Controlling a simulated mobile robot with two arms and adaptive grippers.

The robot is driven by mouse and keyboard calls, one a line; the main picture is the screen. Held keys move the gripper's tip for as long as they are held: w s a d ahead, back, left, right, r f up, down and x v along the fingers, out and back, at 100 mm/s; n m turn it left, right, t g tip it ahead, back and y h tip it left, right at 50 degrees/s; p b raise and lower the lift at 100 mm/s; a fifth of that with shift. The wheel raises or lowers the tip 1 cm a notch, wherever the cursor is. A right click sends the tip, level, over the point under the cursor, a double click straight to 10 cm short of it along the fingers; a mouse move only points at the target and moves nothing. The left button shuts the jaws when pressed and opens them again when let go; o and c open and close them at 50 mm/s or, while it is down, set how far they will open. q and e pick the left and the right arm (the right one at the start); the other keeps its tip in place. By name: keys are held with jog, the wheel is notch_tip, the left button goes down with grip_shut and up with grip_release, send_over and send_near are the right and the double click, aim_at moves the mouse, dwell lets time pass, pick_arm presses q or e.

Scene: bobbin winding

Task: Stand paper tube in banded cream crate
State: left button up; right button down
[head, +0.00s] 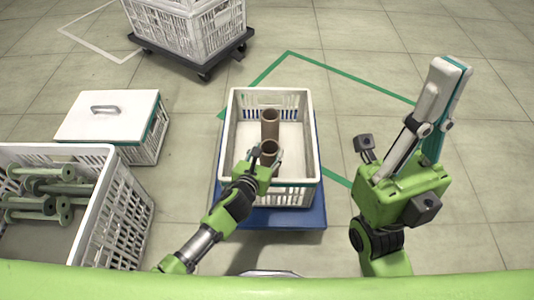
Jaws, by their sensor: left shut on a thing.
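The banded cream crate (226,140) stands in the middle of the head view, with a teal band along its near rim. One brown paper tube (270,118) stands upright inside it, towards the back. My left gripper (271,157) is shut on a second brown paper tube (269,149), over the near half of the crate. This tube is roughly upright with its open top showing. Its lower end is hidden, so I cannot tell whether it touches the crate floor. My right gripper (451,67) is raised at the right, away from the crate, with its fingers overlapping in view.
The crate rests on a blue base (285,217). At the left are a lidded white crate (107,116) and an open white crate (130,215) holding several green bobbins (40,190). A white crate (190,28) stands on a dark dolly (207,67) at the back. Floor between is clear.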

pick_arm(q)
jog(key=o, duration=1.4)
jog(key=shift+f, duration=0.1)
jog(key=shift+o, duration=0.2)
